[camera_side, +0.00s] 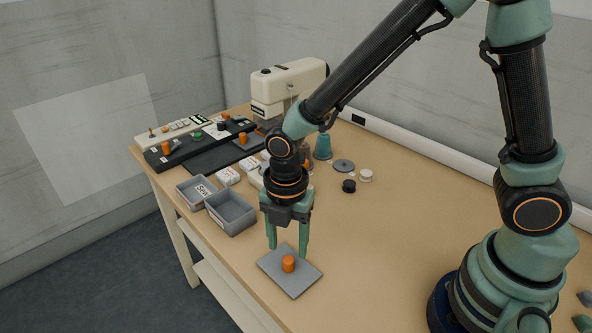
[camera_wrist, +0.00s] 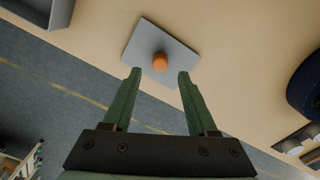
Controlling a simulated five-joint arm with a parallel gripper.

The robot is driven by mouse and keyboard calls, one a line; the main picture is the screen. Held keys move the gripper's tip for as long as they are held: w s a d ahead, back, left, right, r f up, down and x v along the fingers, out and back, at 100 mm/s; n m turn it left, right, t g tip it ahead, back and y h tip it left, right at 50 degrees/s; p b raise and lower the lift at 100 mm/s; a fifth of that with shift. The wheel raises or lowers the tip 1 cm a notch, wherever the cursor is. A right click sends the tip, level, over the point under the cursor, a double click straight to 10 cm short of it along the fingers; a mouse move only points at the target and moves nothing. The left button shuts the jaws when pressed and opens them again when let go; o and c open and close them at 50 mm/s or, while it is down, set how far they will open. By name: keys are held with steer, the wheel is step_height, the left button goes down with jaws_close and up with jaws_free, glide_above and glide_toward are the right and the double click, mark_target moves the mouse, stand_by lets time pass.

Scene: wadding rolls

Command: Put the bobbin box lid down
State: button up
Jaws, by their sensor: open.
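The bobbin box lid (camera_side: 297,277) is a flat grey square plate with an orange knob (camera_side: 288,264) at its middle. It lies flat on the table near the front edge. In the wrist view the lid (camera_wrist: 140,42) shows beyond the fingertips, with its orange knob (camera_wrist: 160,62) between and ahead of them. My gripper (camera_side: 288,250) is open and empty, its green fingers pointing down just behind and above the knob. In the wrist view the fingers of my gripper (camera_wrist: 159,72) are well apart. An open grey box (camera_side: 231,222) stands to the left of the lid.
A smaller grey bin (camera_side: 188,190) with a label stands beside the open box. White wadding rolls (camera_side: 227,175), a sewing machine (camera_side: 290,85) and a dark tray (camera_side: 205,150) lie farther back. A black bobbin (camera_side: 349,186) and a white one (camera_side: 366,175) lie on the right. The table (camera_side: 390,230) is clear right of the lid.

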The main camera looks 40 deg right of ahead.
mark_target(288, 259)
step_height(288, 259, up, 8)
steer(key=f, duration=0.1)
steer(key=s+d+r+m+t, duration=0.1)
steer(key=d+r+m+t, duration=0.1)
steer(key=d+r+m, duration=0.4)
steer(key=s+d+r+m+t, duration=0.2)
steer(key=d+r+m, duration=0.3)
steer(key=d+m, duration=0.5)
steer(key=m+t, duration=0.1)
steer(key=m, duration=0.6)
steer(key=shift+s+r+t, duration=0.2)
steer(key=shift+r+t, duration=0.1)
steer(key=shift+r, duration=0.1)
